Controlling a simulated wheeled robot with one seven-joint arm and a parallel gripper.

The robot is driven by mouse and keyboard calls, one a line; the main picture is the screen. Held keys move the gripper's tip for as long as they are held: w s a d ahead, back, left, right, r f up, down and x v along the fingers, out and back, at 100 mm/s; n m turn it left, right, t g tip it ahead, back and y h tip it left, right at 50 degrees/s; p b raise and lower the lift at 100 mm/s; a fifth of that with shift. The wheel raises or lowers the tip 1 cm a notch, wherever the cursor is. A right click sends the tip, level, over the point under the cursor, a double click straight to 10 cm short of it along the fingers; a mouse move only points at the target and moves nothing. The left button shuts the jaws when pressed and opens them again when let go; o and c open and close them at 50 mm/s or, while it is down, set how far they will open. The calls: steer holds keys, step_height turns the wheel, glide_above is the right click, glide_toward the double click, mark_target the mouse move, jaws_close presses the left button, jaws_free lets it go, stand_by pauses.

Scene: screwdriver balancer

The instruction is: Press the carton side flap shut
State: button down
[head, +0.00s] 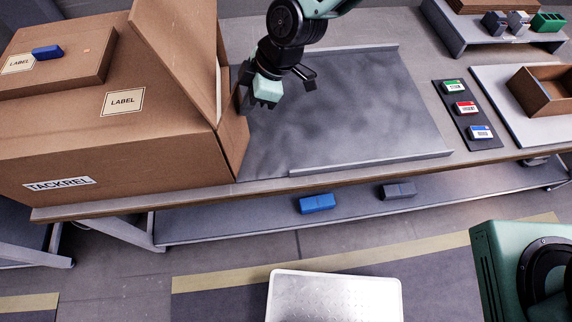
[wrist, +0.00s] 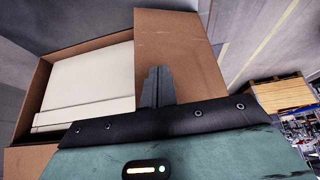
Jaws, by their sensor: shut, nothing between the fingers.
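The brown carton (head: 95,150) lies at the left of the bench with its open end facing right. A side flap (head: 233,145) stands out at its near right edge, and a taller flap (head: 180,55) rises above it. In the wrist view the side flap (wrist: 185,45) appears as a brown panel beside the opening, where a white item (wrist: 88,85) shows inside. My gripper (head: 243,98) is at the carton's right end, close to the flaps. Its shut, empty fingers (wrist: 157,88) overlap the side flap in the wrist view; I cannot tell whether they touch it.
A grey mat (head: 340,110) with a raised near edge lies clear to the right. Labelled small boxes (head: 466,108) stand on a dark strip, beside an open small carton (head: 545,90). A lower shelf (head: 250,215) holds small items.

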stand_by(0.3)
steer(key=shift+a+b, duration=0.4)
steer(key=shift+a, duration=0.9)
steer(key=shift+d, duration=0.1)
step_height(320, 180, up, 7)
steer(key=d+p, duration=0.1)
steer(key=p, duration=0.3)
steer(key=shift+w, duration=0.2)
steer(key=shift+d, duration=0.1)
stand_by(0.4)
